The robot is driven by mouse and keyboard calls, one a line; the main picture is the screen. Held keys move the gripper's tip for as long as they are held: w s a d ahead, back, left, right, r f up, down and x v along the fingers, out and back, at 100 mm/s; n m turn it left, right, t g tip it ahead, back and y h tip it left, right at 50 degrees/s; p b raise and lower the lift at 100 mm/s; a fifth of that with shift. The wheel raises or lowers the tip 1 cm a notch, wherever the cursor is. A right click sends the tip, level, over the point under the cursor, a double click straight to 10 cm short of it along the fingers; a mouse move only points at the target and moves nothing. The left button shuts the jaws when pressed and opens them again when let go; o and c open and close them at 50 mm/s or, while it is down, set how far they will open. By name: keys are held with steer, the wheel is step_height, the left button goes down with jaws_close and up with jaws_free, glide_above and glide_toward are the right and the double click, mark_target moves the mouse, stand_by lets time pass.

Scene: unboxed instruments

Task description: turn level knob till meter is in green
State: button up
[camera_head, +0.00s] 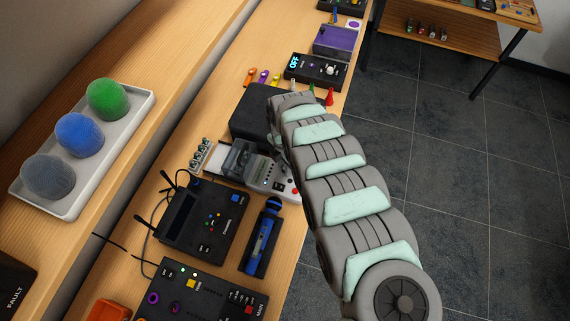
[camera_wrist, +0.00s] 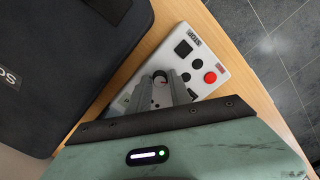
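A pale instrument box (camera_wrist: 210,58) lies under my gripper in the wrist view. A red button (camera_wrist: 210,77), dark round controls (camera_wrist: 196,65) and a black square part (camera_wrist: 183,48) show on its top. My gripper (camera_wrist: 161,82) has its two grey fingers apart over the box. A dark round part (camera_wrist: 160,75), perhaps the level knob, shows between the fingertips; I cannot tell whether they touch it. In the head view the pale box (camera_head: 284,178) is partly hidden by my arm, and my fingertips are hidden. I cannot make out a meter needle or green zone.
A black case (camera_head: 250,113) sits close beside the box; it also fills the upper left of the wrist view (camera_wrist: 65,70). A black router-like device (camera_head: 195,228) and a blue tool in a dark tray (camera_head: 262,240) stand nearer. The bench's right edge is close to the box.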

jaws_close()
steer(key=shift+r+m, duration=0.1)
steer(key=shift+m, duration=0.3)
steer(key=m+p, duration=0.1)
steer(key=m, duration=0.1)
steer(key=shift+m+p, duration=0.4)
steer(key=m+p, duration=0.1)
steer(key=m, duration=0.3)
steer(key=shift+m, duration=0.7)
steer(key=shift+o, duration=2.1)
jaws_free()
